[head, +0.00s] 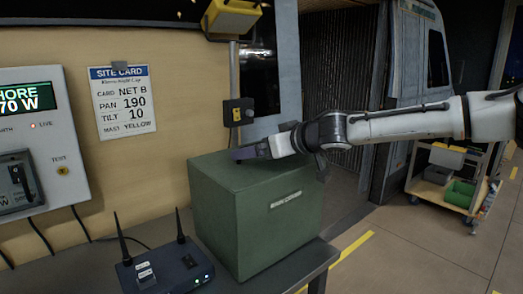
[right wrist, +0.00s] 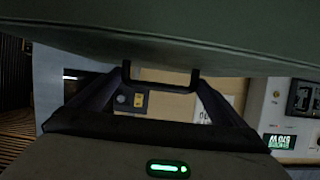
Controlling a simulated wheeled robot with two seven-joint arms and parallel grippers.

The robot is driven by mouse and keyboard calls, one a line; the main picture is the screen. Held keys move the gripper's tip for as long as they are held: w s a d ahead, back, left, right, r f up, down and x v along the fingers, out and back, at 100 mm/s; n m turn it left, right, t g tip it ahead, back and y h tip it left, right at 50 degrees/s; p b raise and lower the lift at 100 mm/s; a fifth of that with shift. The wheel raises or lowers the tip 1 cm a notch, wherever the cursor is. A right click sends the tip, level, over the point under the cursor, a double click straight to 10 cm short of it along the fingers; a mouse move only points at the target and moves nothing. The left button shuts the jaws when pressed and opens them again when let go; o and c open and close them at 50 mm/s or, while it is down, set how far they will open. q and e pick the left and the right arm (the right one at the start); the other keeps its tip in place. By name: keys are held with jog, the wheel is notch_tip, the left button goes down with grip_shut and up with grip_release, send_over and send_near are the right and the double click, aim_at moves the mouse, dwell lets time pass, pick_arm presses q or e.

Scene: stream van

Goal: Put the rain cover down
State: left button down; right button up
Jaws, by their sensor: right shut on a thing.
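The rain cover (head: 280,235) is a dark green box with a pale label on its front. It is upright at the right end of the grey table, beside the router. I cannot tell whether its lower edge touches the table. My right gripper (head: 242,154) is at its top, shut on the cover's handle. In the right wrist view the cover (right wrist: 200,38) fills the upper part, and its black handle (right wrist: 160,86) shows between the fingers (right wrist: 160,76). My left gripper is not in view.
A router with two antennas (head: 165,268) stands close to the cover's left side on the table (head: 322,254). A control panel (head: 70,180) and a site card (head: 122,101) are on the wall behind. A yellow lamp (head: 233,18) hangs above. A cart (head: 440,187) stands on the floor at right.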

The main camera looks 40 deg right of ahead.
jog(key=shift+f, duration=0.1)
jog(key=o, duration=1.6)
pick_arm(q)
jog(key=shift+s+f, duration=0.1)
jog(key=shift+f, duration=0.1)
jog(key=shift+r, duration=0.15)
pick_arm(e)
jog(key=shift+r+p, duration=0.5)
notch_tip(320, 180, up, 4)
jog(key=p, duration=0.3)
send_over(284, 171)
jog(key=shift+a+f, duration=0.1)
jog(key=shift+f, duration=0.05)
jog(key=shift+s+d+r, duration=0.2)
jog(key=shift+s, duration=0.45)
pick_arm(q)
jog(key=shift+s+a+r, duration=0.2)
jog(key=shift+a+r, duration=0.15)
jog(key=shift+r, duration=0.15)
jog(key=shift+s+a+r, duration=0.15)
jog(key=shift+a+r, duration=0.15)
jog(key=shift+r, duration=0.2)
pick_arm(e)
jog(key=shift+s+r, duration=0.1)
jog(key=shift+s, duration=0.55)
